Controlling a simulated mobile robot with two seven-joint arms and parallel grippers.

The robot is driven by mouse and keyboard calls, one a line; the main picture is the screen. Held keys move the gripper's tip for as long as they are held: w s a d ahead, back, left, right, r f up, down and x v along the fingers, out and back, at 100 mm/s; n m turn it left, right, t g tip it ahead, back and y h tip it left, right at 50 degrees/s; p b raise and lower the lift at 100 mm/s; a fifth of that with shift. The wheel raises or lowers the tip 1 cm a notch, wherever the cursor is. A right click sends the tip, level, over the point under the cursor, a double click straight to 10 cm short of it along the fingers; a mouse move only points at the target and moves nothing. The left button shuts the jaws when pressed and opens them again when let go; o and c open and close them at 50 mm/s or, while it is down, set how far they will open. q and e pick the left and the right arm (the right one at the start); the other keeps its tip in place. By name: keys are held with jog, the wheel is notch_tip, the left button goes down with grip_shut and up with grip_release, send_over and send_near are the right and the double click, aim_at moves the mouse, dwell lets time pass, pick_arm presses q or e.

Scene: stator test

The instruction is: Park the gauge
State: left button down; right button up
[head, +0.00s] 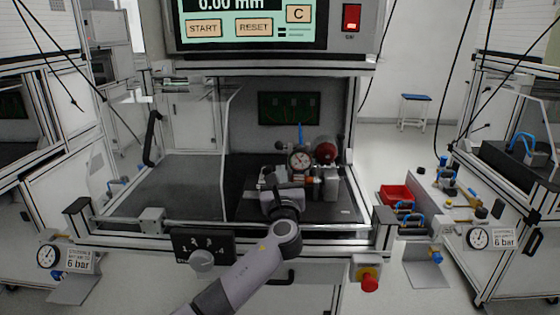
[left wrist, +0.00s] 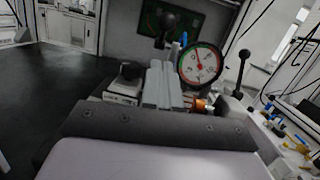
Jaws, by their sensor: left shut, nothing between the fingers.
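The dial gauge (head: 300,160), with a white face and a red and green rim, stands upright on the fixture inside the test cell. It shows larger in the left wrist view (left wrist: 200,64), just right of my fingers. My left gripper (head: 283,177) reaches into the cell from the front, in front of and slightly left of the gauge. Its fingers (left wrist: 163,75) are shut with nothing between them. A lever with a black ball knob (left wrist: 170,20) rises behind the fingertips. The gripper hides part of the fixture. My right gripper is in neither view.
The fixture also carries a red round part (head: 325,152). The dark cell floor (head: 180,185) is clear on the left. A display panel (head: 265,25) overhangs the opening. A selector knob (head: 202,260) and a red stop button (head: 370,281) sit on the front. A red bin (head: 397,196) stands right.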

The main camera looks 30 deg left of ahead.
aim_at(294, 152)
pick_arm(q)
jog(key=shift+w+a+r+p, duration=0.1)
jog(key=shift+w+a+r, duration=0.15)
jog(key=shift+r, duration=0.25)
jog(key=shift+w+a+r+p, duration=0.15)
jog(key=shift+w+a+r, duration=0.05)
jog(key=shift+r, duration=0.35)
jog(key=shift+w+a+r+p, duration=0.1)
jog(key=shift+w+a+r, duration=0.15)
jog(key=shift+r, duration=0.25)
jog(key=shift+r, duration=0.1)
